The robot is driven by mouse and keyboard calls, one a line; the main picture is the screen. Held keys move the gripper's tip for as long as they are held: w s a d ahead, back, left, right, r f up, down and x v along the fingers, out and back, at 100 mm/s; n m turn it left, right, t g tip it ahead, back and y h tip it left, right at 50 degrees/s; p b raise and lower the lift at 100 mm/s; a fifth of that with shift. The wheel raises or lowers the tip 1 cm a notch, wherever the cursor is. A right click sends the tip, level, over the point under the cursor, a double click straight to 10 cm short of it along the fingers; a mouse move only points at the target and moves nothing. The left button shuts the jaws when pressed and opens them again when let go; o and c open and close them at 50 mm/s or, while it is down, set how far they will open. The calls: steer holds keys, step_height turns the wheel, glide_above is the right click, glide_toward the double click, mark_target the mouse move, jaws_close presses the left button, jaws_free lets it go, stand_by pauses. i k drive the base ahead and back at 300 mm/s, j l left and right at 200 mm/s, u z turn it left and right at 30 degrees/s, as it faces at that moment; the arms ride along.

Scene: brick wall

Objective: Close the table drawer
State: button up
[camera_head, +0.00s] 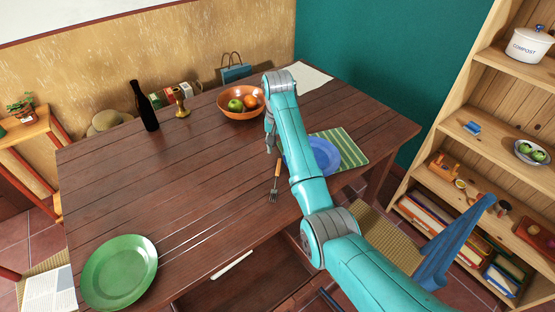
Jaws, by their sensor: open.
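The wooden table (190,160) fills the middle of the view. Its drawer (235,287) stands open below the table's near edge, and a long pale object (232,265) shows at its back. The drawer's front is partly cut off by the bottom of the picture and partly hidden by my arm. My gripper (270,147) is above the tabletop, well beyond the drawer and apart from it. It is small here and seen from behind; its jaws are open, with nothing visible in them.
A fork (275,184), blue plate (324,155) and striped mat (350,149) lie near my gripper. A fruit bowl (229,113), dark bottle (144,108) and brass goblet (180,102) stand behind. A green plate (119,272) is near left. Shelves (490,130) stand right; the table's left middle is clear.

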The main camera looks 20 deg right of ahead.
mark_target(279, 276)
steer(key=k+l, duration=0.25)
steer(key=k, duration=0.25)
steer(key=k+l, duration=0.2)
steer(key=k, duration=0.25)
